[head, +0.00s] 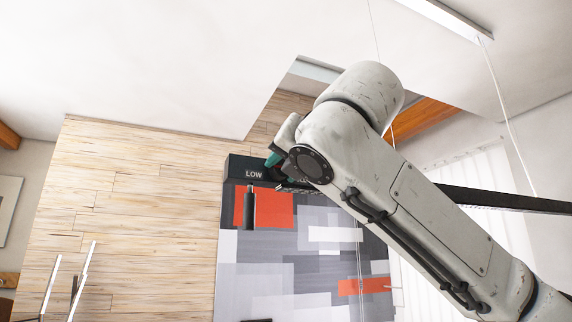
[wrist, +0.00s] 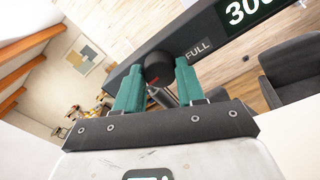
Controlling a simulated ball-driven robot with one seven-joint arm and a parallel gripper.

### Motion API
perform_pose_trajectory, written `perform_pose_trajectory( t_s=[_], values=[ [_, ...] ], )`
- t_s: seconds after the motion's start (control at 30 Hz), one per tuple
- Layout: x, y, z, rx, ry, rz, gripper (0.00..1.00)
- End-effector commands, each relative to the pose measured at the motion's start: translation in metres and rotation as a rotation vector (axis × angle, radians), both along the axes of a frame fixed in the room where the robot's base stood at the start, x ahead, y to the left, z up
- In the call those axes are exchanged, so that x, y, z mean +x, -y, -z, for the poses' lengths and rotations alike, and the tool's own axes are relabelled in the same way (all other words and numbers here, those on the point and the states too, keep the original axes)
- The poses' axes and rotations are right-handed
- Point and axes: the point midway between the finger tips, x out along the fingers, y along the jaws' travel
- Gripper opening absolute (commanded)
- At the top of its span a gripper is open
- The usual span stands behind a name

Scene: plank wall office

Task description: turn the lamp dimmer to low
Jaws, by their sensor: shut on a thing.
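The black dimmer knob (wrist: 159,68) is between the teal fingertips of my gripper (wrist: 159,64) in the wrist view. My gripper is shut on it. A small red mark shows on the knob's near side. The knob sits at a dark panel (wrist: 222,32), with a FULL label to the right of the knob and a large "300" farther right. In the head view the panel (head: 235,172) shows the word LOW at its left part. My gripper (head: 274,160) is at the panel just right of LOW. My arm hides the knob and the panel's right part there.
In the head view, a board of grey, white and red blocks (head: 265,270) is below the panel, with a dark upright cylinder (head: 249,208) in front. A plank wall (head: 140,220) is left. The wrist view shows a dark armchair (wrist: 290,70) right and a framed picture (wrist: 84,55) left.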

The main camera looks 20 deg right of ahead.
Motion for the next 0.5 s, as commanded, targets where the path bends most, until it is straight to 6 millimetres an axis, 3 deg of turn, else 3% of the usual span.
perform_pose_trajectory(
  t_s=[0.5],
  values=[
    [0.0001,0.0000,0.0013,-0.390,-0.003,0.000,0.08]
  ],
)
